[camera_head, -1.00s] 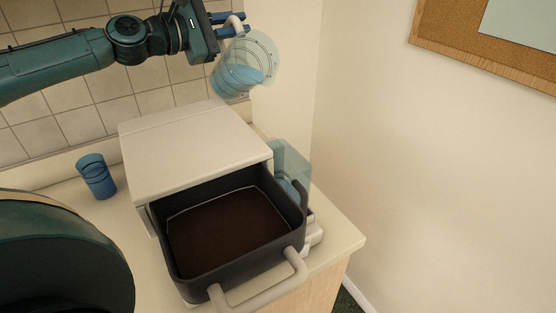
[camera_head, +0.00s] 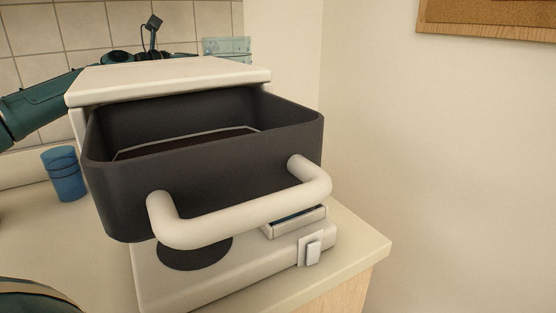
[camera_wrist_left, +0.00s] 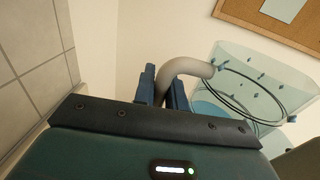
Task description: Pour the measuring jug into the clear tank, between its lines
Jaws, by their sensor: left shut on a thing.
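In the left wrist view my left gripper (camera_wrist_left: 164,90) is shut on the pale curved handle of the clear measuring jug (camera_wrist_left: 262,66). Blue liquid shows in the jug, which looks roughly upright. In the head view my left arm (camera_head: 32,108) passes behind the white machine, and its fingers are hidden. A clear bluish piece (camera_head: 228,48) shows above the machine's top; it looks like the jug's upper part, but I cannot be sure it is not the tank. I cannot make out the clear tank, its lines or its level. My right gripper is out of view.
The white machine (camera_head: 170,78) has its dark drawer (camera_head: 205,185) pulled out, with a pale bar handle (camera_head: 240,222) toward me. A blue cup (camera_head: 64,174) stands to its left on the counter (camera_head: 60,250). The counter ends at the right, near a bare wall.

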